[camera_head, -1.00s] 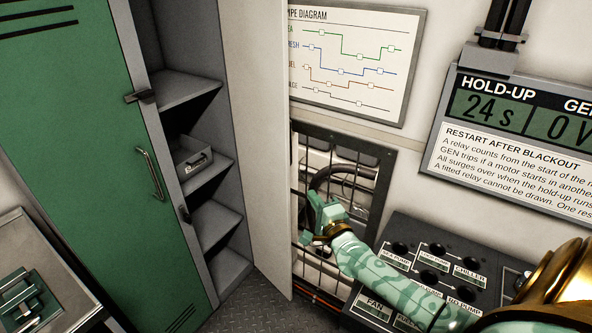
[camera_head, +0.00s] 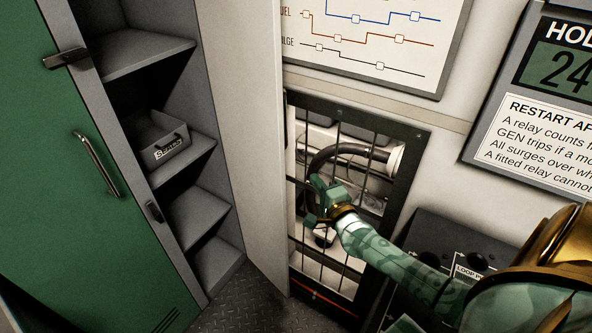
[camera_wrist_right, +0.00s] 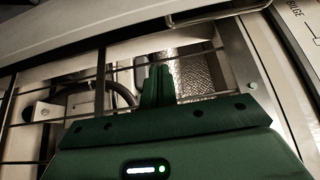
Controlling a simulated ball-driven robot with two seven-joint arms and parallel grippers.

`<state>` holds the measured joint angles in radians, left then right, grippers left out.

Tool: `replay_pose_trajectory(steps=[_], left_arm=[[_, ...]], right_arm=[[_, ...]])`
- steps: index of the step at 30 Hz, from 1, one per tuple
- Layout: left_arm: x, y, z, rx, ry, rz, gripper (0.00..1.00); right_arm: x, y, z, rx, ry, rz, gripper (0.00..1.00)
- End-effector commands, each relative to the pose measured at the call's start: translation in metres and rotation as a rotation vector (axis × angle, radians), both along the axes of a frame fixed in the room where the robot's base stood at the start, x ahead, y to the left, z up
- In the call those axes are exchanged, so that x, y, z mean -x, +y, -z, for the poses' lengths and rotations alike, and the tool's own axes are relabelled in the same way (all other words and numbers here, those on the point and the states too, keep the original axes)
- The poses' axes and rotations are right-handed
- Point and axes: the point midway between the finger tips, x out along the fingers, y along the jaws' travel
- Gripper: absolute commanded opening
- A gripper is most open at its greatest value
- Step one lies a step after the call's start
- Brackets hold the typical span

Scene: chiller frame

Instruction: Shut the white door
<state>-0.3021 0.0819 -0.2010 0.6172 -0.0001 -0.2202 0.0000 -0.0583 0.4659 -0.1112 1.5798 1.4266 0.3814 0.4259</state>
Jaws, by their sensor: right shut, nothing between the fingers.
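The white door (camera_head: 242,110) stands open as a tall pale panel between the locker shelves and the barred opening (camera_head: 420,140) in the wall. In the right wrist view a pale panel with a metal handle bar (camera_wrist_right: 215,16) crosses the top; it looks like this door. My right gripper (camera_head: 318,197) is in front of the bars, to the right of the door's edge, and appears apart from the door. Its fingers are shut and empty, and they show in the right wrist view (camera_wrist_right: 158,84). My left gripper is out of view.
A green locker door (camera_head: 55,200) and grey shelves (camera_head: 190,150) holding a small bin (camera_head: 160,140) are at the left. A dark switch panel (camera_head: 425,225) is below right. Pipes lie behind the bars. Some patterned floor shows below.

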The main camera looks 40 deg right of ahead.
Motion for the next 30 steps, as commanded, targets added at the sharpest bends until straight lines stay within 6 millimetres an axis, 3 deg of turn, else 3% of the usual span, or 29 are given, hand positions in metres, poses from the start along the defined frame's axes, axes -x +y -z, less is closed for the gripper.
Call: replay_pose_trajectory(steps=[5,16,24,30], left_arm=[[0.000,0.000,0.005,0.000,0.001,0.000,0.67],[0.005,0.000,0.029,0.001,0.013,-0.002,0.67],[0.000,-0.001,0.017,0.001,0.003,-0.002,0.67],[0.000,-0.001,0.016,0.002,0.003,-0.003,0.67]], right_arm=[[-0.020,-0.004,0.000,0.000,-0.003,0.001,0.00],[-0.097,-0.017,0.002,-0.001,-0.002,0.000,0.00],[-0.092,0.016,-0.002,-0.003,-0.002,-0.001,0.00],[-0.090,0.022,-0.001,-0.001,-0.001,0.000,0.00]])
